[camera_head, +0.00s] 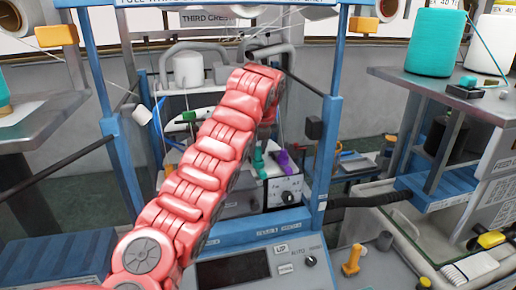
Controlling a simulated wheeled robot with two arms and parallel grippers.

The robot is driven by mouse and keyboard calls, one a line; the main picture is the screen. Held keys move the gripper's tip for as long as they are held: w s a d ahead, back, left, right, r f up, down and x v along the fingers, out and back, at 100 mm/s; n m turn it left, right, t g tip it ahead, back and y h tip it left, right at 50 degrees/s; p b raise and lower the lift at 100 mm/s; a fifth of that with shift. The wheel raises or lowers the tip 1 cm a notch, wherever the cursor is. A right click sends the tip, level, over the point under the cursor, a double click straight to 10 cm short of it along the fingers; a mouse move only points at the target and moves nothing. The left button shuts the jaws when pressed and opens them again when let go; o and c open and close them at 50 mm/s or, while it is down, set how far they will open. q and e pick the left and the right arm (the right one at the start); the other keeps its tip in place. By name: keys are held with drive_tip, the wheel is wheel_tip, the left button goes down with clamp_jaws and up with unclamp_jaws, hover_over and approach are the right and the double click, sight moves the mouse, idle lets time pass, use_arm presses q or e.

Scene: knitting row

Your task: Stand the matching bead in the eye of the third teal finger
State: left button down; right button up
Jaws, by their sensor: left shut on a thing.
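My red left arm crosses the middle of the view and bends down at its top. My left gripper (267,118) is at its far end, largely hidden behind the arm. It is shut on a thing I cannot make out. Small teal pieces (259,162) stand just below it, beside purple pieces (282,160), inside the blue-framed machine. I cannot tell which is the third teal finger, and no eye can be made out. A small teal object (467,86) lies on the right shelf. My right gripper is not in view.
Blue posts (329,130) flank the machine's opening. A teal cone (435,45) and white cone (491,48) stand on the right shelf (430,92). A white spool (188,70) stands behind.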

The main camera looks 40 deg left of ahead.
use_arm(q)
drive_tip(key=shift+f+b, duration=0.5)
drive_tip(key=shift+f, duration=0.15)
drive_tip(key=c, duration=0.6)
unclamp_jaws()
drive_tip(key=shift+r, duration=0.1)
